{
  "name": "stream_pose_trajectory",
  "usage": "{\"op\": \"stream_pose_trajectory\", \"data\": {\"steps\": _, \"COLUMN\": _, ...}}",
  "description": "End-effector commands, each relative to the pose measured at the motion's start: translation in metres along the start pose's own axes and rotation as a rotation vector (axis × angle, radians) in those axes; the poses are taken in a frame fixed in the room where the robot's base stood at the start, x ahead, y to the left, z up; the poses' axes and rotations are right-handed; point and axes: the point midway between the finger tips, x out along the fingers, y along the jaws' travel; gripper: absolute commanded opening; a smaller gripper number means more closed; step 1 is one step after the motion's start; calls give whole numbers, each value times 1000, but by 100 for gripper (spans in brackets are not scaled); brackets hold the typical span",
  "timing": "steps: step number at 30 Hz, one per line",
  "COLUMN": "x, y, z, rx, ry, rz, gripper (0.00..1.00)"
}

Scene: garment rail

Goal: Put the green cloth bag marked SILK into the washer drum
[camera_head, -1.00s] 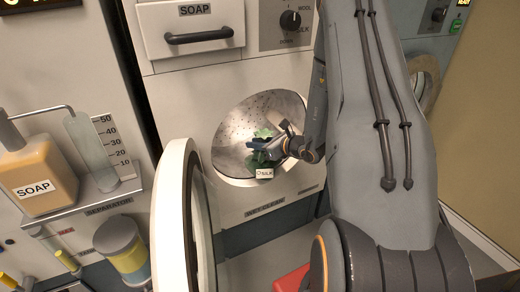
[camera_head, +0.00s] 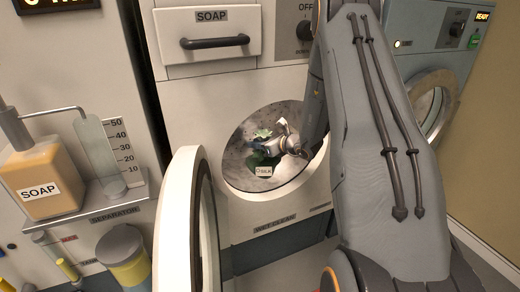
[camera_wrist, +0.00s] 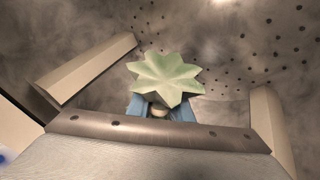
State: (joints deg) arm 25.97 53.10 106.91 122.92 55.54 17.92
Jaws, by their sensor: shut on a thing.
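The green cloth bag (camera_head: 262,158) with a white SILK tag (camera_head: 264,171) hangs in the mouth of the washer drum (camera_head: 242,171). My gripper (camera_head: 268,143) is shut on the bag's neck, just below its frilled top. In the wrist view the pale green frilled top (camera_wrist: 165,78) stands up between the jaws, with the perforated drum wall (camera_wrist: 225,50) behind it. The bag's lower part is hidden in the wrist view. The washer's round door (camera_head: 190,225) stands open at the left.
A SOAP drawer (camera_head: 211,28) is above the drum. At the left, a soap bottle (camera_head: 45,180) and a measuring cylinder (camera_head: 97,150) stand on a separator shelf. A second machine with a round door (camera_head: 435,108) is at the right. My arm covers the drum's right side.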

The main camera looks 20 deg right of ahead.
Motion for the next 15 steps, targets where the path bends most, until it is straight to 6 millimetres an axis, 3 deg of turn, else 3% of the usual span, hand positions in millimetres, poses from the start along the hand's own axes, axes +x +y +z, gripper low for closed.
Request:
{"op": "stream_pose_trajectory", "data": {"steps": 13, "x": 43, "y": -19, "z": 14, "rx": -2, "ry": -3, "rz": -1, "gripper": 0}}
{"op": "stream_pose_trajectory", "data": {"steps": 15, "x": 46, "y": -19, "z": 5, "rx": 1, "ry": -1, "rz": -1, "gripper": 0}}
